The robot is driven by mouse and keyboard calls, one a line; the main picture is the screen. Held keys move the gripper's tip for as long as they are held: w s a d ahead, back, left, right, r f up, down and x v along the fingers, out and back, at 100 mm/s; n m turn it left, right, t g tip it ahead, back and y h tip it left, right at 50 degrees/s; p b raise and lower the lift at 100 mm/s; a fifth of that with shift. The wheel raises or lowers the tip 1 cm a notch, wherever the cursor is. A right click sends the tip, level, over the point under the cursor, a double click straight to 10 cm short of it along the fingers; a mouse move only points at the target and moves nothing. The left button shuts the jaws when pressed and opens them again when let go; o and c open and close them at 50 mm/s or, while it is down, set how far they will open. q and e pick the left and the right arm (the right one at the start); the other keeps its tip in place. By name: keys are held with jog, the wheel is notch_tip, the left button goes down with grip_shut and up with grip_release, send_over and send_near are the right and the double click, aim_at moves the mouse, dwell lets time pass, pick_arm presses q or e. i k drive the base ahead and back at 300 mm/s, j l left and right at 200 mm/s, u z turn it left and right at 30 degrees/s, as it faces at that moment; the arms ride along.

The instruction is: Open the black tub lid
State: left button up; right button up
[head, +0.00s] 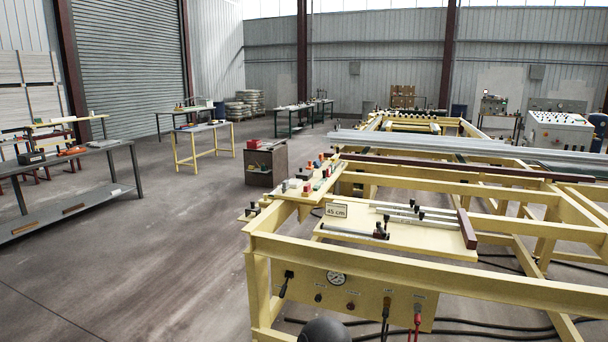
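I cannot make out a black tub or its lid in the head view. Neither of my grippers shows in this view.
A yellow steel frame bench (420,262) fills the right side, with a gauge panel (352,294) and a "45 cm" sign (336,210). A grey workbench (75,160) stands left. A dark cabinet (266,164) stands mid-room. The concrete floor (150,240) between them is clear.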

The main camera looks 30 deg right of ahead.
aim_at(301, 172)
jog(key=i+z, duration=0.2)
jog(key=i, duration=0.75)
jog(key=i+u, duration=0.15)
jog(key=i, duration=0.45)
jog(key=i+u, duration=0.1)
jog(key=i, duration=0.55)
jog(key=i+l+u, duration=0.15)
jog(key=i, duration=0.45)
jog(key=i+l+u, duration=0.1)
jog(key=i, duration=0.5)
jog(key=i+l+z, duration=0.1)
jog(key=i+z, duration=0.2)
jog(key=i, duration=0.25)
jog(key=i+z, duration=0.35)
jog(key=i, duration=0.2)
jog(key=i+j+z, duration=0.3)
jog(key=i, duration=0.2)
jog(key=i+j+z, duration=0.2)
jog(key=i+z, duration=0.15)
jog(key=i, duration=0.2)
